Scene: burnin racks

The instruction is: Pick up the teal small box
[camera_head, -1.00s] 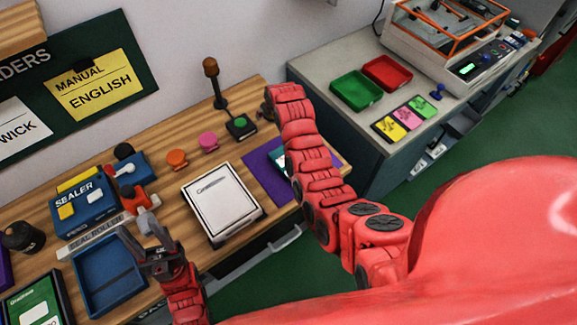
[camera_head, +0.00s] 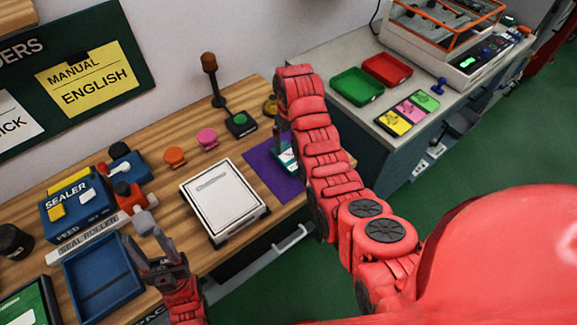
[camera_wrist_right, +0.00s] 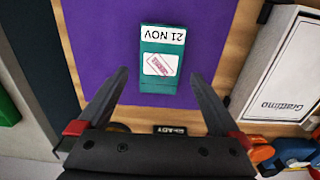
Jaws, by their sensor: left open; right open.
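The teal small box (camera_head: 288,160) lies on a purple mat (camera_head: 262,172) on the wooden bench, partly hidden by my right arm in the head view. In the right wrist view the box (camera_wrist_right: 158,85) shows a white "21 NOV" label and a stamped white patch. My right gripper (camera_wrist_right: 158,74) is open and empty, with its fingers pointing at the box and spread wider than it. I cannot tell whether they touch the mat. My left gripper (camera_head: 142,238) is open and empty beside the blue tray.
A white boxed scale-like unit (camera_head: 224,198) sits left of the mat. A blue sealer (camera_head: 75,205) and blue tray (camera_head: 100,280) are further left. A button post (camera_head: 238,122) stands behind the mat. Green (camera_head: 357,87) and red (camera_head: 388,69) trays are on the grey bench at right.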

